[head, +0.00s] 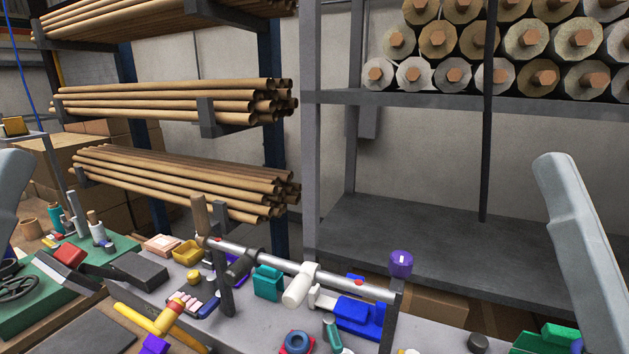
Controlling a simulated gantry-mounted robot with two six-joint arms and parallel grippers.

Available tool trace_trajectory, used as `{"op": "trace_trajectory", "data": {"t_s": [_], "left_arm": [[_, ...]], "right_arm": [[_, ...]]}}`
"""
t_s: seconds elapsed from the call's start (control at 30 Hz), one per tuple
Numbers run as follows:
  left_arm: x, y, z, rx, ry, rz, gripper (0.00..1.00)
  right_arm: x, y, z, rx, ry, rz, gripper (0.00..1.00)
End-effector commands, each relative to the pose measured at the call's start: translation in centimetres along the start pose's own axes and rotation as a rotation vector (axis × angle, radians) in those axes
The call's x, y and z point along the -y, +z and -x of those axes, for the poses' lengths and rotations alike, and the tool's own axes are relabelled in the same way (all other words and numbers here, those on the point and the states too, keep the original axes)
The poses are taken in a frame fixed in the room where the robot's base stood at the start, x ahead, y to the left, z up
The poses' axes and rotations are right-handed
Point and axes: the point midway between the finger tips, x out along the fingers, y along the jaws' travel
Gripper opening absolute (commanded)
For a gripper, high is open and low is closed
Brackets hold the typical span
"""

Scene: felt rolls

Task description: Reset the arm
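Pale grey links of my two arms show at the left and right edges of the head view. Neither gripper can be made out, so I cannot see whether they are open or hold anything. A metal bar (264,256) runs between two upright posts on the cluttered workbench. A white handle-like part (299,287) and a dark clamp-like part (240,266) sit along it.
The bench carries a purple knob (401,263), blue block (356,317), teal block (267,283), yellow-handled tool (139,320) and a red block (70,254). Behind are racks of brown tubes (165,100) and a shelf of rolls (496,77). The lower shelf (430,240) is bare.

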Motion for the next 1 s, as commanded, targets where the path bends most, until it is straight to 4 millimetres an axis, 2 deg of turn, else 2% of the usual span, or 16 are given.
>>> {"op": "trace_trajectory", "data": {"t_s": [0.03,0.17,0.5,0.6,0.77,1.0], "left_arm": [[0.0,-3.4,-3.6,-0.002,0.000,-0.001,0.00],[0.0,-7.1,-7.7,0.000,0.001,-0.002,0.00],[0.0,-18.1,-19.8,0.002,0.002,-0.003,0.00],[0.0,-20.4,-22.3,0.002,0.002,-0.003,0.00],[-0.1,-22.0,-24.1,0.003,0.002,-0.004,0.00],[0.0,-21.4,-23.4,0.002,0.002,-0.004,0.00]], "right_arm": [[0.0,-3.7,-3.6,-0.009,0.000,0.000,1.00],[0.0,-7.5,-7.7,-0.008,0.000,0.000,1.00],[-0.1,-18.6,-19.6,-0.008,0.000,0.000,1.00],[-0.1,-21.0,-22.2,-0.008,0.000,0.000,1.00],[-0.1,-22.6,-23.9,-0.007,0.000,0.000,1.00],[-0.1,-22.0,-23.3,-0.007,0.000,0.000,1.00]]}}
